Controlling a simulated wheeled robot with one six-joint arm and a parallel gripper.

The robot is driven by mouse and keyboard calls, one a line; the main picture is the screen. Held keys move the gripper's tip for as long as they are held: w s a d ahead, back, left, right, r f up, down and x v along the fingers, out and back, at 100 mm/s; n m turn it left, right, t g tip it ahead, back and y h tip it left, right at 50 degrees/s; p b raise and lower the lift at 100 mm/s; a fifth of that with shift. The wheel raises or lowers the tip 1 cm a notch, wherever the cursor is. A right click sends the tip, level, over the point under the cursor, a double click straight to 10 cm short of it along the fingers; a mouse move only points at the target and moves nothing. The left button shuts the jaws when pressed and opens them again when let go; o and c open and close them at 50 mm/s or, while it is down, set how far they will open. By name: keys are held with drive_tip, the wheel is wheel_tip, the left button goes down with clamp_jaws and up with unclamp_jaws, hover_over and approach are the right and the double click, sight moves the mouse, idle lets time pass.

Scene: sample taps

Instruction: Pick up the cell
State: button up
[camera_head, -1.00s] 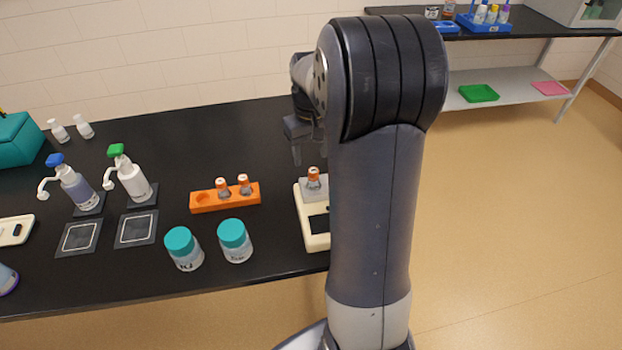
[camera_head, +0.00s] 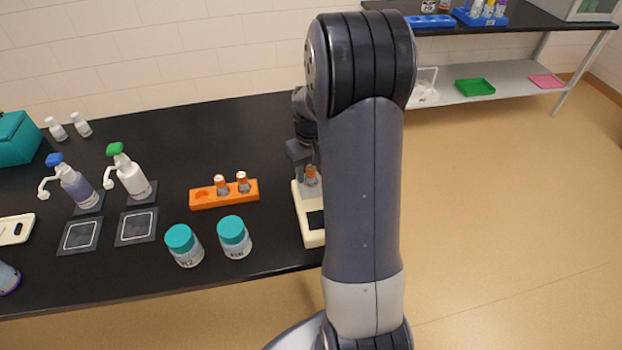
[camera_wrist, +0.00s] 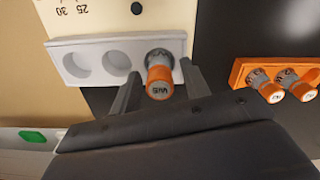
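The cell (camera_wrist: 160,76) is a small vial with an orange cap. It stands in the end socket of a light grey holder (camera_wrist: 112,44) on a cream instrument; the two other visible sockets are empty. In the head view the cell (camera_head: 311,176) shows just left of my arm. My gripper (camera_wrist: 160,88) is open, with one finger on each side of the cell and small gaps visible. In the head view my gripper (camera_head: 303,160) is at the cell, partly hidden by my arm.
An orange rack (camera_head: 224,195) with two similar orange-capped vials stands left of the cream instrument (camera_head: 307,222). Two teal-lidded jars (camera_head: 234,237) stand in front of the rack. Pump bottles (camera_head: 130,176) stand farther left. The black bench behind the rack is clear.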

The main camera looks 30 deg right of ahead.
drive_tip(key=c, duration=0.7)
